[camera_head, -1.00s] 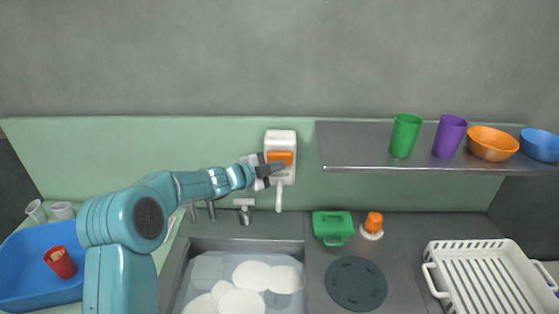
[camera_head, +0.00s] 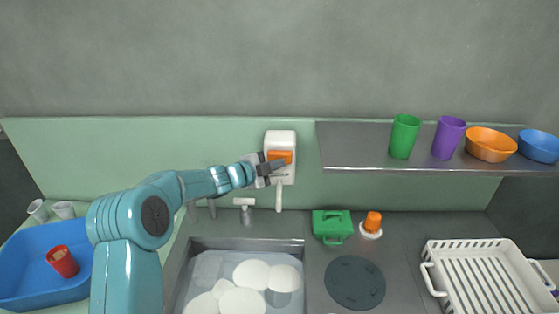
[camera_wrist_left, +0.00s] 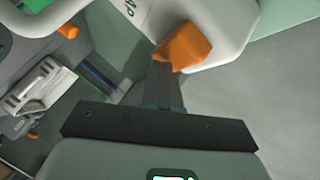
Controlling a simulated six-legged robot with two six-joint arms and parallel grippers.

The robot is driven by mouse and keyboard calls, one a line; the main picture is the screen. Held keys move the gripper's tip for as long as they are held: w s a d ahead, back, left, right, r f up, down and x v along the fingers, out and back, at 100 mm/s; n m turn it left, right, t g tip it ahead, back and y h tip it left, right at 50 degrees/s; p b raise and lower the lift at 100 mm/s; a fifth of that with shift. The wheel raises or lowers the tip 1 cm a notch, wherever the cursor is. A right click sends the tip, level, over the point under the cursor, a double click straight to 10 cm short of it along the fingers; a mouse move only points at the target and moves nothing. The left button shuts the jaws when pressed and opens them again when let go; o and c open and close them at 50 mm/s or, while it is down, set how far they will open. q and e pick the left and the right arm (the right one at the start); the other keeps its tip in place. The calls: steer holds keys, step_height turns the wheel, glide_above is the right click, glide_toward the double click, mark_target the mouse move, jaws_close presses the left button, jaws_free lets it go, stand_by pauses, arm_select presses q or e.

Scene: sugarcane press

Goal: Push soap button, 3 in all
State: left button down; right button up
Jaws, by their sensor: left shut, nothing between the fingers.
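The white soap dispenser (camera_head: 281,140) is fixed to the green wall panel above the sink, with an orange button (camera_head: 281,157) on its front and a spout pointing down. My left gripper (camera_head: 282,163) is shut and empty, its fingertips at the button's lower front in the head view. In the left wrist view the closed fingers (camera_wrist_left: 163,75) point at the orange button (camera_wrist_left: 183,46), with the tips at its edge; they look in contact, but I cannot tell how far the button is pressed. My right gripper is not in view.
Below is the sink (camera_head: 245,244) with several white plates. A metal shelf (camera_head: 345,150) with cups and bowls juts out at right. A green box (camera_head: 332,226), an orange-topped item (camera_head: 373,223) and a white rack (camera_head: 480,270) are on the counter. A blue tub (camera_head: 30,275) is at left.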

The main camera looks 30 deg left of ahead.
arm_select(q)
steer(key=shift+w+a+p, duration=0.1)
steer(key=shift+w+p, duration=0.15)
steer(key=shift+p, duration=0.05)
stand_by(0.5)
steer(key=shift+s+d+f+b, duration=0.2)
steer(key=shift+s+b, duration=0.3)
steer(key=shift+b, duration=0.35)
steer(key=shift+s+d+r+b, duration=0.1)
steer(key=shift+s+d+b, duration=0.25)
steer(key=shift+s, duration=0.2)
steer(key=s+b, duration=0.1)
steer(key=s+d+b, duration=0.1)
steer(key=s+b, duration=0.1)
steer(key=s+d+b, duration=0.1)
steer(key=shift+s, duration=0.3)
